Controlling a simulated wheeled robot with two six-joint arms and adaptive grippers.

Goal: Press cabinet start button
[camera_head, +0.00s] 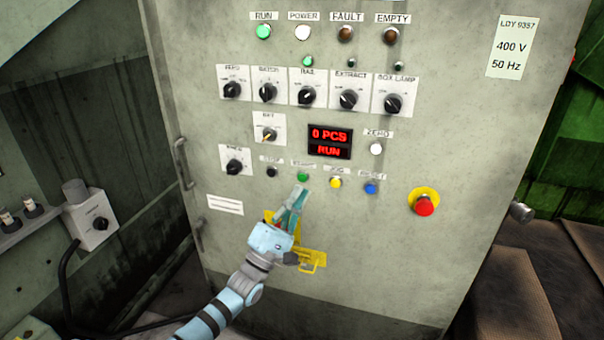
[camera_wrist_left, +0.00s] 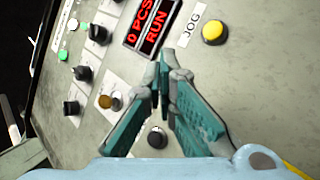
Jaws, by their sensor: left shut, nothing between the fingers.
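The grey control cabinet (camera_head: 400,240) fills the middle of the head view. Its green button (camera_head: 302,177), under a small label too blurred to read, sits between the black stop button (camera_head: 271,172) and the yellow JOG button (camera_head: 335,183). My left gripper (camera_head: 300,190) is shut and empty, with its fingertips just below the green button; I cannot tell whether they touch the panel. In the left wrist view the closed teal fingers (camera_wrist_left: 163,76) point at the panel, with the JOG button (camera_wrist_left: 214,32) to their upper right. The green button is hidden there. My right gripper is not in view.
A red display (camera_head: 330,142) reads 0 PCS and RUN. The RUN lamp (camera_head: 263,31) is green. A blue button (camera_head: 371,188) and a red emergency stop (camera_head: 424,204) lie to the right. Yellow metal parts (camera_head: 312,262) are near my left wrist. Rotary knobs (camera_head: 307,97) sit higher up.

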